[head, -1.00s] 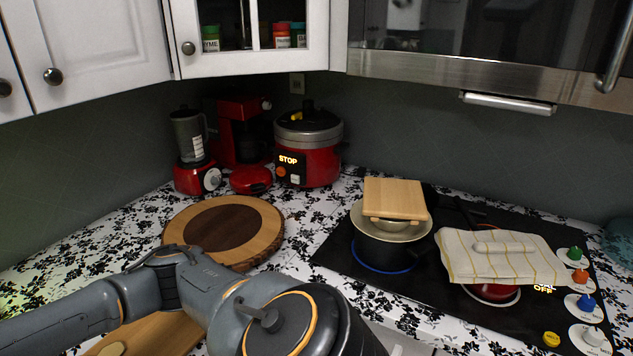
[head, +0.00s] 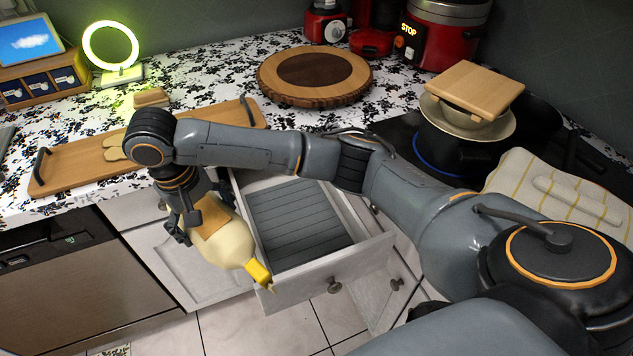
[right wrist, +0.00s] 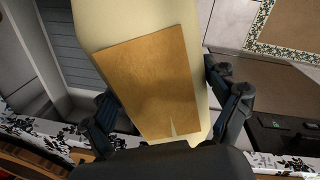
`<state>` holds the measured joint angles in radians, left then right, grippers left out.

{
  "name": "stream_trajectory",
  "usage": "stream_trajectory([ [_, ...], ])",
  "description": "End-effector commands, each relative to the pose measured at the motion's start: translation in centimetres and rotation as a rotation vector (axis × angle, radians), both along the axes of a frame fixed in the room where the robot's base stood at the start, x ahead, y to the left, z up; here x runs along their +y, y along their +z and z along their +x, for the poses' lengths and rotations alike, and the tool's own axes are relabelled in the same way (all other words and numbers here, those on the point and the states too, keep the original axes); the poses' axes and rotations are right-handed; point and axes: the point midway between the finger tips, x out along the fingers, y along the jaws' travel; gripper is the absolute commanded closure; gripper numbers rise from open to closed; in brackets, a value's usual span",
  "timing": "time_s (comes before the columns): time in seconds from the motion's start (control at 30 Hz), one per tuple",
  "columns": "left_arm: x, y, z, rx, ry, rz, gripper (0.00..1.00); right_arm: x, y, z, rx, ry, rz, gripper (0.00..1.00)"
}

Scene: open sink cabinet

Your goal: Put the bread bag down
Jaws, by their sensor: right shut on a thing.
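The bread bag (head: 229,240) is pale cream with a brown label and a yellow closed end. My right gripper (head: 198,218) is shut on it and holds it in front of the counter, beside the open drawer (head: 372,252), with the yellow end pointing down and right near the drawer's left front corner. In the right wrist view the bag (right wrist: 112,22) fills the middle, its brown label facing the camera, with a finger of the right gripper (right wrist: 165,110) on each side. My left gripper is not in view.
A wooden tray (head: 75,165) with bread pieces lies on the counter, and a round wooden board (head: 358,88) lies behind. The drawer looks empty. A stove with a pot (head: 450,150) and a draped cloth (head: 520,177) is at right. A ring light (head: 122,77) stands at the back left.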

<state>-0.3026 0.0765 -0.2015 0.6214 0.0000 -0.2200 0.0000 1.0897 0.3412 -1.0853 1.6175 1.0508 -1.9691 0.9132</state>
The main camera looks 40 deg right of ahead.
Motion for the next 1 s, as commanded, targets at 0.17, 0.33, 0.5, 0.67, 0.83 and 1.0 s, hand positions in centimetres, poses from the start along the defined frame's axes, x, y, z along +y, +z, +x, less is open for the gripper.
stream_trajectory([
  [0.17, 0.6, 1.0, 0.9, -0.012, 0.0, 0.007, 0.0, -3.4, -1.0, 0.3, -0.017, -0.001, -0.201, 0.67],
  [0.33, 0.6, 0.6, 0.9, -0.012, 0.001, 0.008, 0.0, -7.4, -1.3, 0.6, -0.015, -0.007, -0.192, 0.67],
  [0.5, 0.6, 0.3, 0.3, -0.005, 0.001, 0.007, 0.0, -11.5, -1.3, 0.9, -0.015, -0.006, -0.191, 0.67],
  [0.67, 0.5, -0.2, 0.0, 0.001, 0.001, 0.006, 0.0, -14.9, -1.3, 1.2, -0.016, -0.005, -0.189, 0.67],
  [0.83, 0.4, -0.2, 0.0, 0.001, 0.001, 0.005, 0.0, -17.5, -1.1, 1.4, -0.017, -0.004, -0.189, 0.67],
  [1.0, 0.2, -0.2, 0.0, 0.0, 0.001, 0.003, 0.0, -19.5, -1.1, 1.5, -0.016, -0.003, -0.19, 0.67],
])
